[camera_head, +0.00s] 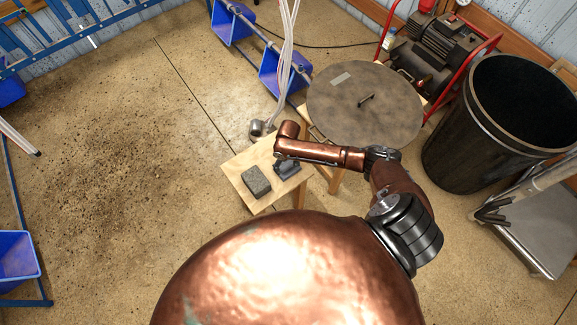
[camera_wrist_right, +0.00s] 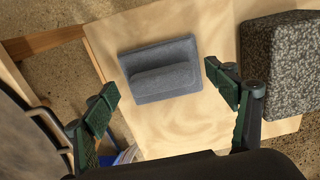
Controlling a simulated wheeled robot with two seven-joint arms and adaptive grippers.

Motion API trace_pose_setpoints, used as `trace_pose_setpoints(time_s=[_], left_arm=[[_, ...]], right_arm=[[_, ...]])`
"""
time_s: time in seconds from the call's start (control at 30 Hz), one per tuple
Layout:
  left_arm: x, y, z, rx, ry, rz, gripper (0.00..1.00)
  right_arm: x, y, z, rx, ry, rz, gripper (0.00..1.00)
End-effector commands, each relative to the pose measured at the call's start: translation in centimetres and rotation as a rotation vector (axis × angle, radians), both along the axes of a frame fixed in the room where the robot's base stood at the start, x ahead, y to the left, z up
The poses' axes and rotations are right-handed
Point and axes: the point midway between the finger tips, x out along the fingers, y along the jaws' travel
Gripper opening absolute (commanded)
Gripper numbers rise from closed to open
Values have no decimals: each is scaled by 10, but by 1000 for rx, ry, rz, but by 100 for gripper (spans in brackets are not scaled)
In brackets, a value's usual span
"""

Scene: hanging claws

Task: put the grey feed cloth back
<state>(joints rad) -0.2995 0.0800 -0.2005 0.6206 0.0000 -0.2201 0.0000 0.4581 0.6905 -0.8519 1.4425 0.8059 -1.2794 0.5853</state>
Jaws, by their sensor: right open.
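The grey feed cloth (camera_wrist_right: 160,68) lies on a small wooden table (camera_wrist_right: 215,25) as a flat grey piece with a raised ridge along it. It also shows in the head view (camera_head: 287,169), just in front of my right wrist. My right gripper (camera_wrist_right: 160,80) is open and empty above the table. Its two green fingers stand apart, one toward each side of the cloth in the wrist view. I cannot tell the exact height between fingers and cloth. In the head view my copper wrist hides most of this gripper. My left gripper is not in view.
A speckled grey block (camera_head: 257,181) sits beside the cloth on the table. A round lid (camera_head: 340,101) with a handle stands close behind, right of the table. White hoses (camera_head: 286,50) hang behind it. A black barrel (camera_head: 470,145) stands right. The floor at left is open.

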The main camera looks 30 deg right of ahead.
Motion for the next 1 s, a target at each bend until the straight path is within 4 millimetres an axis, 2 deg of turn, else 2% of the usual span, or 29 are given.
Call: trace_pose_setpoints(time_s=[0.03,0.2,0.43,0.63,1.0], left_arm=[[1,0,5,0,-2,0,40],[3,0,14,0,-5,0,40],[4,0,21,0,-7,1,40],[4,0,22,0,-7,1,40],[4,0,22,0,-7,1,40]], right_arm=[[1,-1,14,-1,-3,1,79],[1,-1,51,-1,-3,0,79],[0,0,88,0,-1,0,79],[0,0,100,0,0,-1,79],[-4,5,98,7,1,8,79]])
